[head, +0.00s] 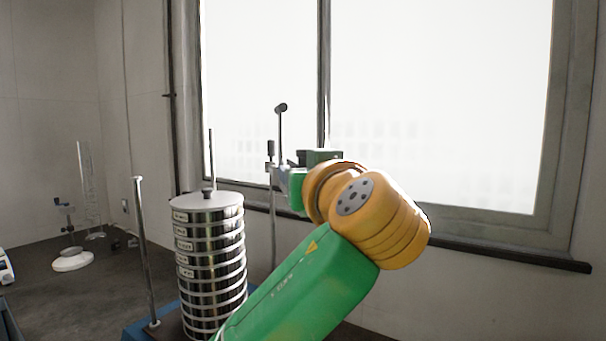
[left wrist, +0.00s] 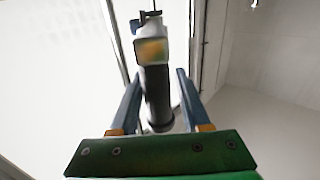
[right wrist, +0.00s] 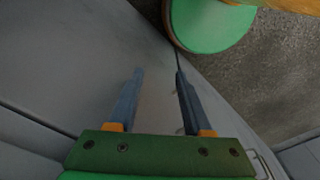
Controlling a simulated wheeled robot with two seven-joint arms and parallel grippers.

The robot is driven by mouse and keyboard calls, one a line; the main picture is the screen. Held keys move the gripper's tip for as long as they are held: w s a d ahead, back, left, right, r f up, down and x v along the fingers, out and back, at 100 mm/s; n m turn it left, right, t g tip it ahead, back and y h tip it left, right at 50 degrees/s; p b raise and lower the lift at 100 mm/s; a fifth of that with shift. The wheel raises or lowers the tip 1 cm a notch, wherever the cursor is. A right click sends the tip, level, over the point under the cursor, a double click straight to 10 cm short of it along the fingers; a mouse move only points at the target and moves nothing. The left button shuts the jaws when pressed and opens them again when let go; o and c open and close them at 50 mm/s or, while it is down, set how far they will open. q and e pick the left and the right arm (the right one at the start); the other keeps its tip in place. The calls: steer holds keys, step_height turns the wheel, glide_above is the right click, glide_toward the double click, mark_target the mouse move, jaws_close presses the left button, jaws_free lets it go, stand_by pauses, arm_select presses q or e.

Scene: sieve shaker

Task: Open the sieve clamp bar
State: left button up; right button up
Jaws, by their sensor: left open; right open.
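The sieve stack (head: 208,262) stands upright with a lid and a dark knob on top. The clamp bar (head: 281,130) stands roughly upright at the right-hand post (head: 273,230), with a dark rounded end on top, and is not over the lid. My left gripper (head: 275,168) is beside the bar's lower part. In the left wrist view, the open left fingers (left wrist: 160,73) straddle a pale bar with a dark cylindrical section; whether they touch it cannot be told. My right gripper (right wrist: 158,76) is open and empty over a grey panel, outside the head view.
The left post (head: 145,250) stands free beside the stack, and a thin rod (head: 211,160) rises behind it. A white-based stand (head: 73,260) is at the far left of the dark bench (head: 95,300). A bright window (head: 440,100) is behind my left arm, which crosses before the stack's right side.

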arm_select(q)
steer(key=shift+o, duration=0.5)
steer(key=shift+s, duration=0.1)
